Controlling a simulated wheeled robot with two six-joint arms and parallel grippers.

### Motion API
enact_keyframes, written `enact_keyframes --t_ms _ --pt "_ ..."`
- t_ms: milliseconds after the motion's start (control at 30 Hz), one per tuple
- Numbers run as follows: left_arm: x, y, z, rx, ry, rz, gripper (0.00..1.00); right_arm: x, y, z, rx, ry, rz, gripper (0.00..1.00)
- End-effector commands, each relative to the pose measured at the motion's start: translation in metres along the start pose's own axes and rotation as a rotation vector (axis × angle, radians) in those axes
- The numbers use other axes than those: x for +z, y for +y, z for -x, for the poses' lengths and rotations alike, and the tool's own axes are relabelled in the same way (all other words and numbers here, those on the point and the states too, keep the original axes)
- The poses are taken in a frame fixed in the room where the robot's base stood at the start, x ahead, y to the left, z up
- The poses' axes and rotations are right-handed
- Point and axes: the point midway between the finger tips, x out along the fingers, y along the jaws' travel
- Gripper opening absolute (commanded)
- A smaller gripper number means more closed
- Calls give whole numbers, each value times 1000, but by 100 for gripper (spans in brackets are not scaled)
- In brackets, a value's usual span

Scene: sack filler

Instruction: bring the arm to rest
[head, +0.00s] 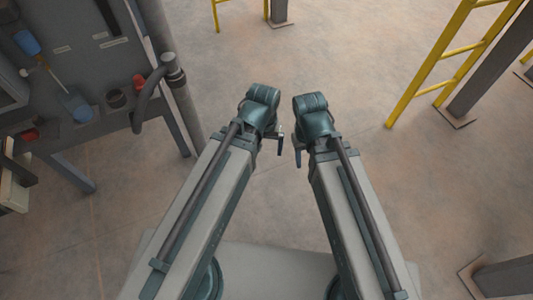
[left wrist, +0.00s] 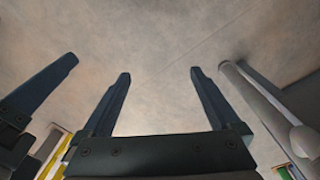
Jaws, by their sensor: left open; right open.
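My left gripper (head: 280,146) shows in the head view at the end of my left arm, small and partly hidden by the wrist. In the left wrist view my left gripper (left wrist: 160,85) has its two dark fingers wide apart, with only bare floor between them. My right gripper (head: 298,150) shows in the head view close beside the left one, at the end of my right arm. Its jaws are too small there to make out in detail. Nothing is seen held in either gripper. Both arms reach forward, side by side, with a small gap between the wrists.
A grey machine panel (head: 90,60) with a blue-handled scoop (head: 75,105), a red knob (head: 138,82) and a dark hose (head: 150,95) stands at the left. A yellow ladder-like frame (head: 430,70) and grey posts stand at the right. The floor (head: 340,60) ahead is clear.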

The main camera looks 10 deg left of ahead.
Motion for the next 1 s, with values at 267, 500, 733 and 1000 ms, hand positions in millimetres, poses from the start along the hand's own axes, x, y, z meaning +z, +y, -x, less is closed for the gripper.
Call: enact_keyframes --t_ms 267,500,733,1000 --pt "26 9 2 -103 -84 -303 96 0 0 0 0 0 0 50" --pt "26 8 2 -103 -84 -306 96 0 0 0 0 0 0 50" --pt "25 9 20 -102 -83 -304 96 1 2 18 0 0 0 50" --pt "22 9 88 -102 -83 -303 96 5 8 86 0 0 0 50"
